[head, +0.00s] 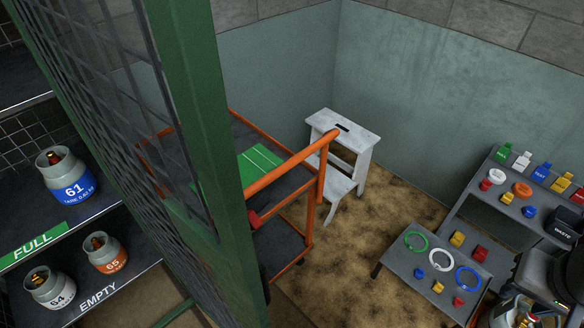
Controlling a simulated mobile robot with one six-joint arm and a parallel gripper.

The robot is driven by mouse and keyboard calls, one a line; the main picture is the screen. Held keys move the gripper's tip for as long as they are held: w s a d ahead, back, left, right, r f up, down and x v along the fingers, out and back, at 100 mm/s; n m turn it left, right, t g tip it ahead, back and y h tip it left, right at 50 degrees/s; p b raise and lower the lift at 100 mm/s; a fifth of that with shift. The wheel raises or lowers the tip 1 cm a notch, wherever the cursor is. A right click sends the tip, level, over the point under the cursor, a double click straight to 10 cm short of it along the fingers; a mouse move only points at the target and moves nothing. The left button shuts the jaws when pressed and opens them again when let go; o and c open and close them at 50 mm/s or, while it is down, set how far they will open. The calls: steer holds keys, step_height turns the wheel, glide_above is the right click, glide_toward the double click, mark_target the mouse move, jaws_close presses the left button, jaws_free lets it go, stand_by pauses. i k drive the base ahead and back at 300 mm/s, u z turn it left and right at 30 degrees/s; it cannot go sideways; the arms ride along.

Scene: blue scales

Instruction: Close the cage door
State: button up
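The cage door (198,125) has a green metal frame with dark wire mesh. It rises through the left half of the head view, close to the camera and cut off at the top and bottom. The cage shelves to its left show openly, with grey gas cylinders on them, so the door appears to stand open. One cylinder (69,178) has a blue label marked 61. I cannot see the latch or handle clearly. I cannot make out my gripper in this view.
An orange-framed cart (290,165) with a green board stands just right of the door. Behind it is a white step stool (343,130). A grey stepped bench (395,268) with rings and coloured pieces is at right. Brown-stained floor lies between.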

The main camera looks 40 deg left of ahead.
mark_target(184, 35)
steer(key=i, duration=1)
steer(key=u, duration=0.9)
steer(key=k, duration=0.1)
steer(key=u, duration=2.8)
